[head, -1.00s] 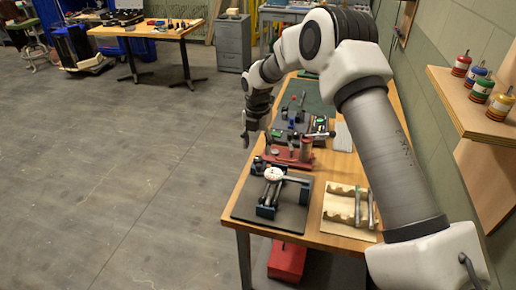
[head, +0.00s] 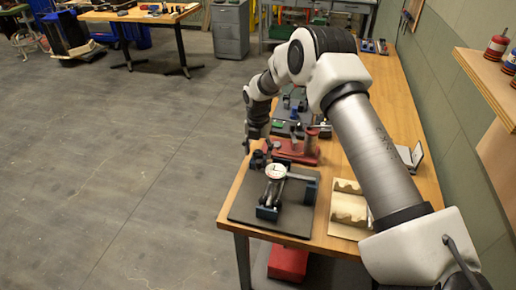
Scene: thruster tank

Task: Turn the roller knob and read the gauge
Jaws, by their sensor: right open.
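A white-faced dial gauge (head: 277,171) sits on a dark fixture on a black mat (head: 247,207) at the near end of the wooden bench. A small dark round part, perhaps the roller knob (head: 258,159), shows at the fixture's far left. My right gripper (head: 246,149) points down at the bench's left edge, just above and left of that part. It is open and looks empty; its fingers are small and partly hidden. My left gripper is not in view.
A red-based stand (head: 295,153) is just behind the mat. A shelf (head: 490,78) with coloured bottles is on the right wall. The floor at left is open.

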